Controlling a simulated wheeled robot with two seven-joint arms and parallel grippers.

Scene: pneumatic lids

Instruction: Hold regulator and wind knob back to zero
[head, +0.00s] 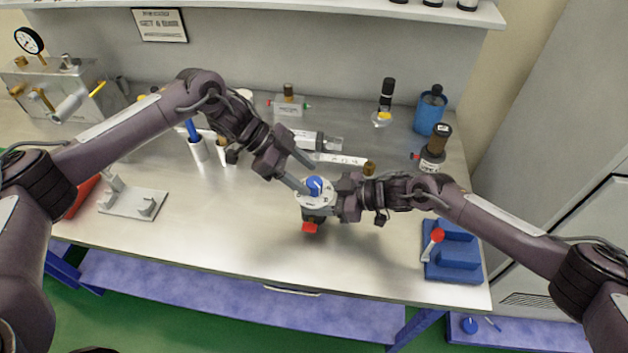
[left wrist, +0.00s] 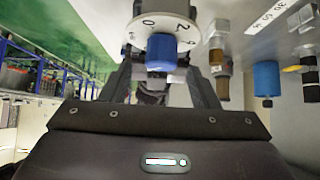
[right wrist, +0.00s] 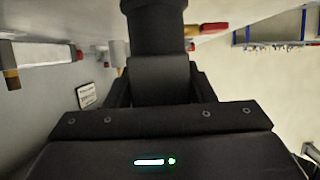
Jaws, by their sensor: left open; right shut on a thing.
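The regulator has a white numbered dial plate (head: 314,199) with a blue knob (head: 315,186) on top and a red part (head: 309,227) low on its near side. It is held above the table. My right gripper (head: 338,198) is shut on its dark body, which fills the space between the fingers in the right wrist view (right wrist: 158,80). My left gripper (head: 308,179) is open at the knob, with a finger on either side. In the left wrist view the knob (left wrist: 161,52) lies between the open fingers, with 0 and 2 readable on the dial. Contact with the knob cannot be told.
A blue fixture (head: 458,258) with a red-knobbed lever stands at the right front. A grey bracket (head: 133,202) lies at the left. The front middle of the table (head: 235,235) is clear.

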